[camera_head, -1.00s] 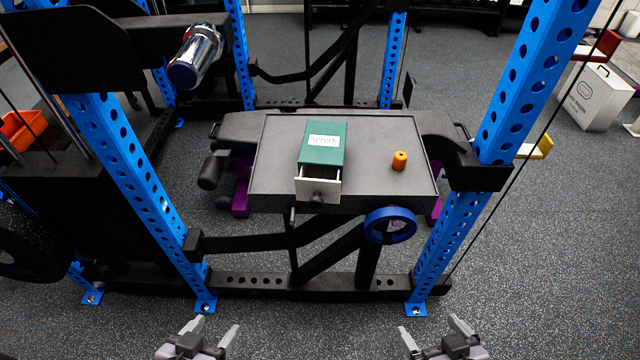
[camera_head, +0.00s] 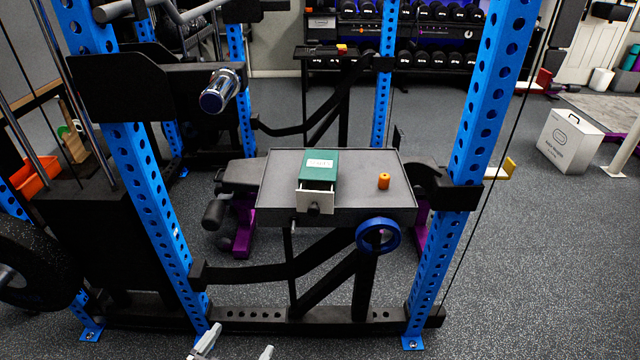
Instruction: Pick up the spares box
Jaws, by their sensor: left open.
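The spares box (camera_head: 319,168) is a green box with a white label on top and a light front drawer (camera_head: 315,202) with a dark knob. The drawer sticks partly out toward me. The box sits left of the middle on a grey tray (camera_head: 365,216) in the rack. My left gripper (camera_head: 236,350) shows at the bottom edge, its two fingertips apart, empty and well short of the tray. My right gripper is out of the picture.
An orange cylinder (camera_head: 383,181) stands on the tray, right of the box. Blue rack uprights (camera_head: 160,215) and (camera_head: 457,215) flank the tray. A blue ring (camera_head: 378,236) and a black crossbar (camera_head: 245,272) sit in front and below. A white box (camera_head: 569,141) stands far right.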

